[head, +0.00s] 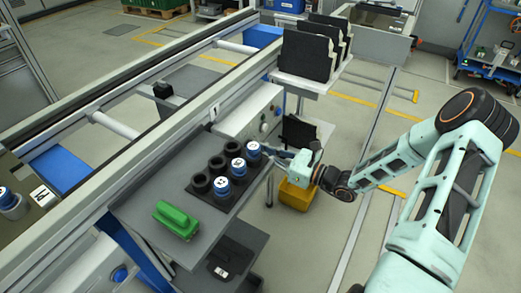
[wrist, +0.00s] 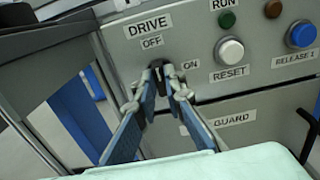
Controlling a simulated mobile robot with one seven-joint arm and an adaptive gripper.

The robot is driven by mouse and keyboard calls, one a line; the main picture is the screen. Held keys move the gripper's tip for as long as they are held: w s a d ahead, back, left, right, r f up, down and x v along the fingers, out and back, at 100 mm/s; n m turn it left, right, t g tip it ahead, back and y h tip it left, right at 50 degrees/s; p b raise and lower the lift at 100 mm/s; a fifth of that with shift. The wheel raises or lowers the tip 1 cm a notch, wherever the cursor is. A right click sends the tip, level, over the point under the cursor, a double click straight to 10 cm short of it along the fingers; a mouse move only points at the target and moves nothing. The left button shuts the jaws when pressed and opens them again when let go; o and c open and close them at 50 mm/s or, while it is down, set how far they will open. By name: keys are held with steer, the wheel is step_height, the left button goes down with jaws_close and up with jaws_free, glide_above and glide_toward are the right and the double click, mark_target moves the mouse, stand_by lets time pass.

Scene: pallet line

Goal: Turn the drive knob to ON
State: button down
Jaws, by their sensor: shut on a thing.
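The drive knob (wrist: 157,66) is a small dark knob on the grey control panel, seen in the wrist view. The label DRIVE is above it, OFF is just over it and ON is to its right. The knob looks roughly upright, towards OFF, but the fingers hide part of it. My gripper (wrist: 159,84) has its two fingertips closed on the knob's sides. In the head view my gripper (head: 278,155) reaches in from the right at the panel, and the knob cannot be made out there.
Right of the knob are a white RESET button (wrist: 230,50), a green RUN lamp (wrist: 227,19) and a blue RELEASE 1 button (wrist: 301,34).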

steer(key=shift+r+m+p, duration=0.1)
steer(key=shift+m+p, duration=0.2)
steer(key=shift+p, duration=0.15)
steer(key=m+p, duration=0.2)
steer(key=m, duration=0.3)
steer(key=m+p, duration=0.3)
steer(key=m, duration=0.3)
steer(key=m+p, duration=0.3)
steer(key=m, duration=0.3)
steer(key=shift+w+d+f, duration=0.1)
steer(key=shift+w+f, duration=0.05)
steer(key=shift+f, duration=0.25)
steer(key=shift+m+p, duration=0.3)
